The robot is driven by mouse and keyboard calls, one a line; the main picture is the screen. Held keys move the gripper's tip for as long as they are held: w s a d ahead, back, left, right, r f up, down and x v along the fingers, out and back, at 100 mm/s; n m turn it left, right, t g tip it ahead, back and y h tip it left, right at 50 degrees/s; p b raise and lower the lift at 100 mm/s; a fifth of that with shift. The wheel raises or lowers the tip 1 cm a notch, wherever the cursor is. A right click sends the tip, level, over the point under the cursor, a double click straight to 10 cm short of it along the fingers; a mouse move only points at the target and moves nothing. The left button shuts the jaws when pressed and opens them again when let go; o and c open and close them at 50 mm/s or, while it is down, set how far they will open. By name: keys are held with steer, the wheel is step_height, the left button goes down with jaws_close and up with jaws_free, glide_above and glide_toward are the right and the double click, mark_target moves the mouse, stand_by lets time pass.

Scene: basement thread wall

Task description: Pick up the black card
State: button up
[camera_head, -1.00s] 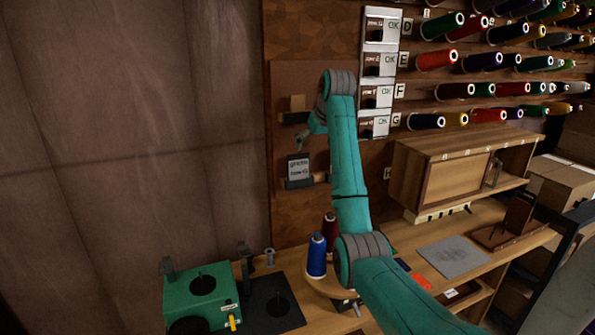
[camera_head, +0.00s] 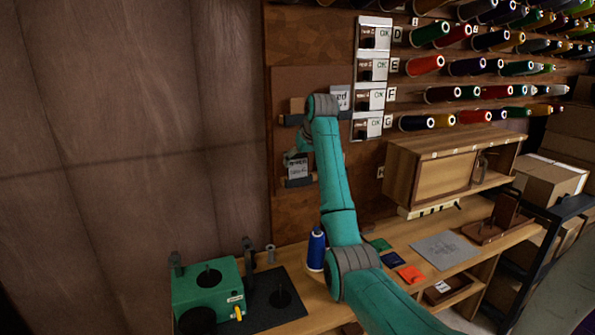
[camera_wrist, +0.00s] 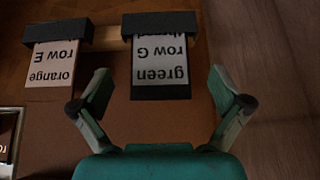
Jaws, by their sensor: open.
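The black card (camera_wrist: 161,93) hangs upside down in the wrist view, from a dark clip on a wooden rail. It carries a pale label reading "green thread row G", and its black edge shows below the label. In the head view the same card (camera_head: 298,172) is on the lower holder of the wall board, partly behind my gripper. My gripper (camera_wrist: 160,84) is open and empty, with one finger to each side of the card and no visible contact. In the head view my gripper (camera_head: 296,157) is just at the card's top.
A tan card (camera_wrist: 52,64) reading "orange row E" hangs close beside it. A card reading "red" (camera_head: 341,98) is partly behind my arm. Below are a blue spool (camera_head: 317,250), a green machine (camera_head: 208,290) and a wooden cabinet (camera_head: 445,178). Thread spools fill the wall at right.

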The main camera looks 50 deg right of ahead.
mark_target(298, 171)
steer(key=shift+x, duration=2.8)
steer(key=c, duration=0.8)
steer(key=shift+r, duration=0.1)
steer(key=shift+r, duration=0.6)
step_height(298, 171, up, 2)
steer(key=shift+r, duration=0.15)
steer(key=w+a, duration=0.1)
steer(key=a, duration=1.7)
steer(key=shift+w, duration=0.15)
